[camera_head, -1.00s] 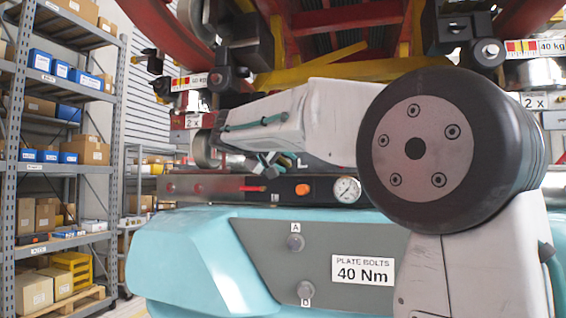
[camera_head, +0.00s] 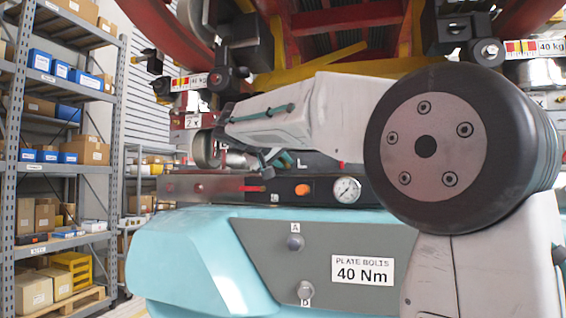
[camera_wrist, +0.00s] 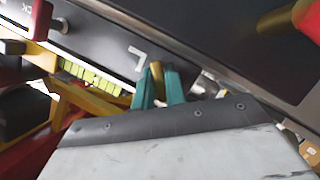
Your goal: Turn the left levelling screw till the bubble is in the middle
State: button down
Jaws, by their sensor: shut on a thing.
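My gripper (camera_wrist: 157,88) has teal fingers, shut on a small brass-coloured piece (camera_wrist: 157,70), which looks like the left levelling screw. It is beside a white L mark (camera_wrist: 137,58) on a dark panel in the wrist view. In the head view my own arm hides most of the screw and panel.
A teal housing (camera_head: 180,260) with a bolt plate (camera_head: 330,245) stands in front. A red-and-brass part (camera_wrist: 305,20) is at the wrist view's upper right. Shelving (camera_head: 15,150) stands left.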

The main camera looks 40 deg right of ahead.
jog(key=m+t+y, duration=0.1)
jog(key=m, duration=0.2)
jog(key=shift+y, duration=0.4)
jog(key=m+t+y, duration=0.1)
jog(key=m+t, duration=0.1)
jog(key=m, duration=0.1)
jog(key=shift+m, duration=0.3)
dwell(0.4)
jog(key=c, duration=1.5)
grip_release()
jog(key=v, duration=0.7)
jog(key=shift+s+a+r, duration=0.15)
jog(key=shift+s+r, duration=0.05)
jog(key=shift+s, duration=0.15)
